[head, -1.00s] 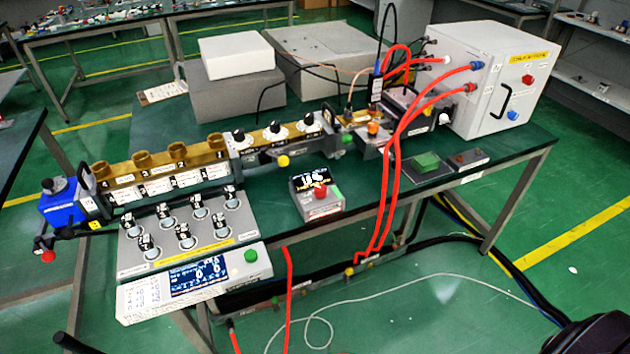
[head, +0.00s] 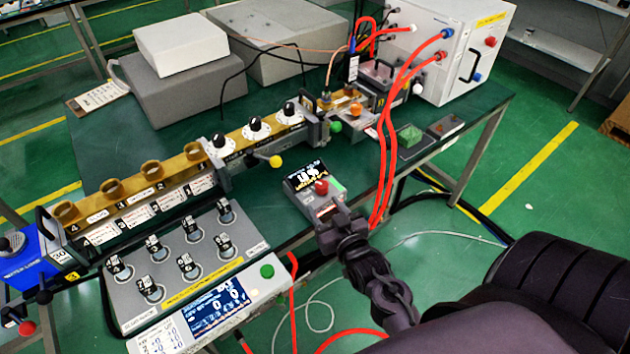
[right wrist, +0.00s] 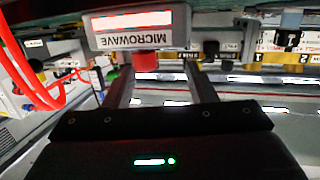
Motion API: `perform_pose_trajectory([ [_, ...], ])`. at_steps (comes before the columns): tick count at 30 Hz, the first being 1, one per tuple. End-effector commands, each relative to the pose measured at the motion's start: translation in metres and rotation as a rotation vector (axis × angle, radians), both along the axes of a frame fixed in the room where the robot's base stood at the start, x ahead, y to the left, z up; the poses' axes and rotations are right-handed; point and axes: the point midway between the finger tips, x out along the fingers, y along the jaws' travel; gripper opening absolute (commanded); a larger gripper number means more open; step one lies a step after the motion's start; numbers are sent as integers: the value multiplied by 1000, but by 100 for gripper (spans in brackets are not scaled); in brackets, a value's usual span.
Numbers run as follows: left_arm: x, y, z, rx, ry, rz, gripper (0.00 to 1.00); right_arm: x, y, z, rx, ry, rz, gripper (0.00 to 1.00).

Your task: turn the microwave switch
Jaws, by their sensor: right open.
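The microwave switch is a red knob (head: 321,187) on a small box (head: 325,206) with a dark lit display, near the table's front edge. In the right wrist view the red knob (right wrist: 146,62) sits below the white "MICROWAVE" label (right wrist: 140,24). My right gripper (head: 336,217) reaches in from the lower right, right at the front of the box. In the wrist view its two fingers (right wrist: 158,70) are apart, with the knob between or just ahead of their tips; contact cannot be told. My left gripper is not in view.
Red cables (head: 384,140) hang just right of the box. A panel with several black knobs (head: 178,253) lies to its left, and a yellow-tipped lever (head: 274,161) is behind it. A white cabinet (head: 448,45) stands at the back right. A green-topped block (head: 411,135) is beyond the cables.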

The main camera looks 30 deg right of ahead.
Motion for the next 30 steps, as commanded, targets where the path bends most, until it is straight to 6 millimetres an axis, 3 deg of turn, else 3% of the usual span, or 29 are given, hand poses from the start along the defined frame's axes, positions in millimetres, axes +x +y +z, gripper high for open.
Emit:
perform_pose_trajectory([
  [11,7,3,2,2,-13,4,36,-3,-16,6,-15,-143,-40,51],
  [24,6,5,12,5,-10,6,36,57,-27,7,-16,-145,-39,51],
  [30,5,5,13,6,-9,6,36,69,-30,5,-16,-143,-39,51],
])
